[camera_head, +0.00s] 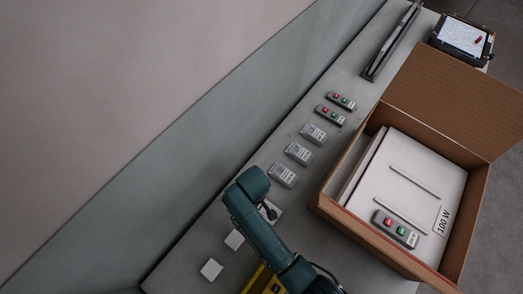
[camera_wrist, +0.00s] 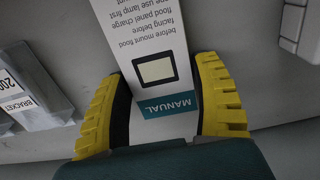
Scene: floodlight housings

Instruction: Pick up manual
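The manual (camera_wrist: 157,70) is a flat white sheet or booklet with a teal "MANUAL" band, a dark-framed square and printed text that appears upside down in the wrist view. It lies on the grey table surface. My gripper (camera_wrist: 161,65) has its two yellow fingers apart, one on each side of the manual's teal end. A gap shows at the left finger, while the right finger is very close to the manual's edge; contact there is unclear. In the head view, my arm hides much of this area, and I cannot make out the manual clearly.
Clear bracket packs (camera_wrist: 40,95) lie left of the manual; a pale item (camera_wrist: 297,28) lies right. In the head view, an open cardboard box (camera_head: 352,222) holds a white panel and a button box (camera_head: 395,229). White squares (camera_head: 211,269) and a clipboard (camera_head: 462,38) also show.

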